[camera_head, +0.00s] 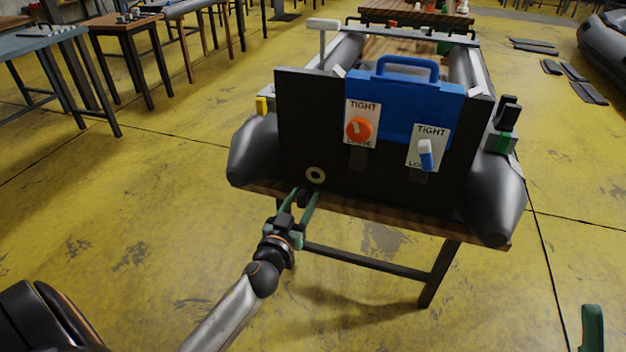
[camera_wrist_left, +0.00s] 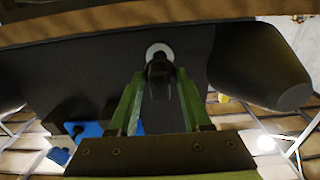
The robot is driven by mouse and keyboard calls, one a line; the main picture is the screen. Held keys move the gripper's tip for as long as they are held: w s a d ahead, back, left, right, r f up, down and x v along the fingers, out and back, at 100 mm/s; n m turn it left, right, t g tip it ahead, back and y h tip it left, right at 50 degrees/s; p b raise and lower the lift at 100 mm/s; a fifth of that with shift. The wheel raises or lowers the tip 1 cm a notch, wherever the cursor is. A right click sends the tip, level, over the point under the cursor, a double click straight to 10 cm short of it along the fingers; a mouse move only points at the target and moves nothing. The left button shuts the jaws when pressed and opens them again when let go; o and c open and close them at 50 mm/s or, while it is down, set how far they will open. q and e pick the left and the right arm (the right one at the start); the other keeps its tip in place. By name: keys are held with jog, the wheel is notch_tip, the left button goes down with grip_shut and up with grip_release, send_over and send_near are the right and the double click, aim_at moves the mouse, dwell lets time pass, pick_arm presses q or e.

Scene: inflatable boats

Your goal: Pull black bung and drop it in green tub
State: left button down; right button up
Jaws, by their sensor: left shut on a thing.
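My left gripper (camera_head: 303,198) is shut on the black bung (camera_head: 302,195), in front of and just below the pale ring (camera_head: 315,175) on the boat's dark transom. The ring's centre shows uncovered in the head view. In the left wrist view the bung (camera_wrist_left: 159,75) sits between the green fingers of the left gripper (camera_wrist_left: 160,85), its far end overlapping the ring (camera_wrist_left: 160,52); any gap is hard to judge. One green finger of my right gripper (camera_head: 592,328) shows at the lower right edge. I cannot make out a green tub for certain.
The grey inflatable boat (camera_head: 257,150) rests on a wooden table (camera_head: 390,222). A blue panel with a handle (camera_head: 405,95), an orange knob (camera_head: 359,130) and a blue-white lever (camera_head: 426,155) are on the transom. Yellow floor (camera_head: 150,230) is clear at left.

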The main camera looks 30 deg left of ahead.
aim_at(301, 203)
dwell(0.3)
pick_arm(q)
jog(key=shift+v, duration=1.75)
